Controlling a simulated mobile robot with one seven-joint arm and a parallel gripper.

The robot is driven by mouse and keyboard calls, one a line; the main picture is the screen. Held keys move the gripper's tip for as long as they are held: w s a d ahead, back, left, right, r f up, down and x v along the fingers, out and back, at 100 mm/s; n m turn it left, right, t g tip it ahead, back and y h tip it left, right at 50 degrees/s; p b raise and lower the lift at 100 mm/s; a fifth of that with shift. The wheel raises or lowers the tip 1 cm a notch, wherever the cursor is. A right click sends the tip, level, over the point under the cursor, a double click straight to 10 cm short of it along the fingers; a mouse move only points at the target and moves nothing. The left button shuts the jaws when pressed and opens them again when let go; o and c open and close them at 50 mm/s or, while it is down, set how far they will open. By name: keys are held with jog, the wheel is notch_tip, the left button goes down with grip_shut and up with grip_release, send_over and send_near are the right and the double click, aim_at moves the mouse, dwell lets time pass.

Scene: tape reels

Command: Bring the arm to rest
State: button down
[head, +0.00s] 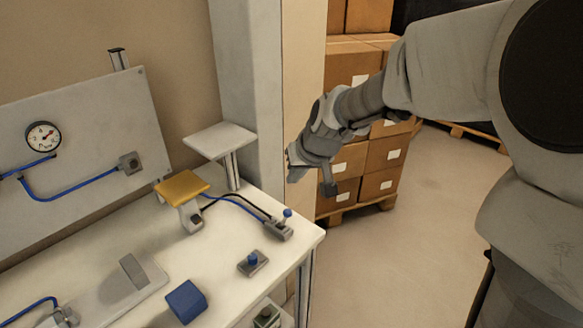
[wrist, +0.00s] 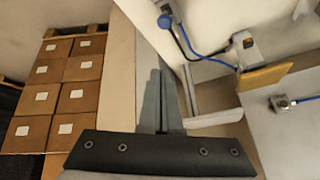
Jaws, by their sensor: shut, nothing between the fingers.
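My arm reaches in from the right of the head view, bent above the floor. My gripper (head: 291,168) is at its end, to the right of the workbench and in front of the pale wall post. It is clear of the bench and touches nothing that I can see. In the wrist view the two grey fingers of my gripper (wrist: 162,98) lie together, shut and empty.
The white workbench (head: 105,240) carries a yellow plate (head: 182,186), a blue block (head: 186,301), a small blue-knobbed part (head: 253,261) and a raised white platform (head: 219,140). A gauge panel (head: 85,150) stands behind. Stacked cartons (head: 347,160) stand beyond my gripper. Floor (head: 430,230) is open at right.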

jog(key=s+d+r+h, duration=0.1)
jog(key=s+d+r, duration=0.1)
jog(key=s, duration=0.6)
jog(key=s+d+r+m+h, duration=0.1)
jog(key=s+d, duration=0.3)
jog(key=s, duration=0.4)
jog(key=s+d+r+m, duration=0.1)
jog(key=s+d+r, duration=0.3)
jog(key=s, duration=0.5)
jog(key=shift+h+p, duration=0.3)
jog(key=shift+h, duration=0.1)
jog(key=shift+s, duration=0.1)
